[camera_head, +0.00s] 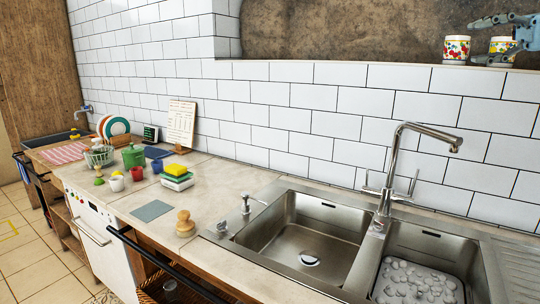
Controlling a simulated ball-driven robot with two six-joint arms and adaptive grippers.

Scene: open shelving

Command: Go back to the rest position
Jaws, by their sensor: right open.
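My right gripper (482,40) is at the top right, its arm coming in from the right edge. Its bluish-grey fingers are spread apart, one above the other, and it is open. Two white flower-patterned mugs stand upright on the raised tiled ledge: a left mug (456,50) and a right mug (501,50). The gripper overlaps the right mug and hides part of it. I cannot tell whether the fingers touch either mug. My left gripper is not in view.
A double steel sink (310,235) with a tall faucet (395,160) lies below the ledge. The left counter holds a green pot (133,156), a stacked sponge and boxes (177,180), small cups and a wooden-handled brush (185,222). The ledge left of the mugs is clear.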

